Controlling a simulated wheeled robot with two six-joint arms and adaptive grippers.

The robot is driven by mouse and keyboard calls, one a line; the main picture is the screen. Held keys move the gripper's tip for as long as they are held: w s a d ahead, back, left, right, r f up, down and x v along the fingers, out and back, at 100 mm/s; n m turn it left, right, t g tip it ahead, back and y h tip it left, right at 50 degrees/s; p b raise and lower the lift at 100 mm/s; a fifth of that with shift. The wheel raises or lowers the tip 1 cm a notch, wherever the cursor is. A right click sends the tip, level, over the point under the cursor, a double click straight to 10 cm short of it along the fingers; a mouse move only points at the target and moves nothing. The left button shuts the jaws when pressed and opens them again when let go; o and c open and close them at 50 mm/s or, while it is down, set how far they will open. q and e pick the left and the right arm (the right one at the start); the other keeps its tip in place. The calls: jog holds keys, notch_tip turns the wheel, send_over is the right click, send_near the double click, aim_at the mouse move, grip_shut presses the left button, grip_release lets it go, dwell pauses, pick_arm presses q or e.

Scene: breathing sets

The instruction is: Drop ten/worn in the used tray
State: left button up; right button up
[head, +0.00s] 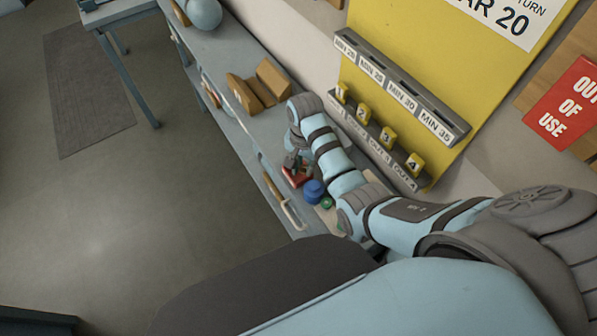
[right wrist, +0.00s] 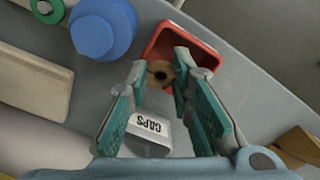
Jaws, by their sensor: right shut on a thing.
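In the right wrist view, a small tan round piece with a dark centre (right wrist: 160,74) sits between the fingertips of my right gripper (right wrist: 161,68). The gripper is shut on it. I cannot read any marking that names it as ten/worn. The piece shows against a small red tray (right wrist: 206,46), over its near left part; its exact height above the tray floor is unclear. In the head view, my right gripper (head: 294,160) is at the red tray (head: 298,180), pointing down, and the piece is too small to make out. My left gripper is not in view.
A blue round object (head: 314,191) and a green one (head: 327,203) stand beside the tray on the grey bench (head: 225,60). Brown wooden holders (head: 258,88) stand farther along. A yellow board (head: 440,70) rises behind.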

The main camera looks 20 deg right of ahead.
jog(key=shift+f, duration=0.15)
jog(key=o, duration=0.7)
